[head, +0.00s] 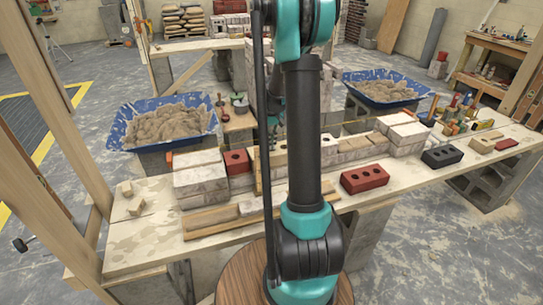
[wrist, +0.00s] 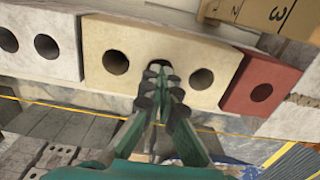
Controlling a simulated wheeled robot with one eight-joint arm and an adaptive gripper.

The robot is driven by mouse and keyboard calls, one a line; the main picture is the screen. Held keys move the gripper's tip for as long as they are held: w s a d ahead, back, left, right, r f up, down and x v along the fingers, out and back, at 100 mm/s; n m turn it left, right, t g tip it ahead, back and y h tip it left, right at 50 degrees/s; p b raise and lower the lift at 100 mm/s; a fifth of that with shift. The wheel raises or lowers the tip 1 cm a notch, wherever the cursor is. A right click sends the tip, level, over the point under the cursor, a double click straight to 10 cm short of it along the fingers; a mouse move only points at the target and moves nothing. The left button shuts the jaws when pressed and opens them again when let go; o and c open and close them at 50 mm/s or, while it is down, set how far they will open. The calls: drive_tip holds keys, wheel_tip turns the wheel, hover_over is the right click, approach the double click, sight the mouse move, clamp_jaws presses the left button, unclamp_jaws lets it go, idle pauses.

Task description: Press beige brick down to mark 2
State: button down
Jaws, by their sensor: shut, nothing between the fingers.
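The beige brick (wrist: 135,65) has three round holes and lies in a row between a red brick (wrist: 262,85) and a pale grey brick (wrist: 40,38) in the wrist view. My gripper (wrist: 163,78) is shut and empty. Its fingertips overlap the beige brick's middle hole; I cannot tell whether they touch the brick. A wooden gauge (wrist: 265,12) with numbers 2 and 3 shows at the top; the number 2 is small and near the edge. In the head view, my arm hides much of the beige brick (head: 277,160).
In the head view, blue mortar tubs stand at the left (head: 165,121) and right (head: 385,89) behind the bench (head: 150,218). A loose red brick (head: 364,179) and a dark brick (head: 441,156) lie on the bench. Tools crowd its right end.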

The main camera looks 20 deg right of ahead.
drive_tip(key=shift+f, duration=0.7)
idle(2.1)
drive_tip(key=shift+r, duration=2.5)
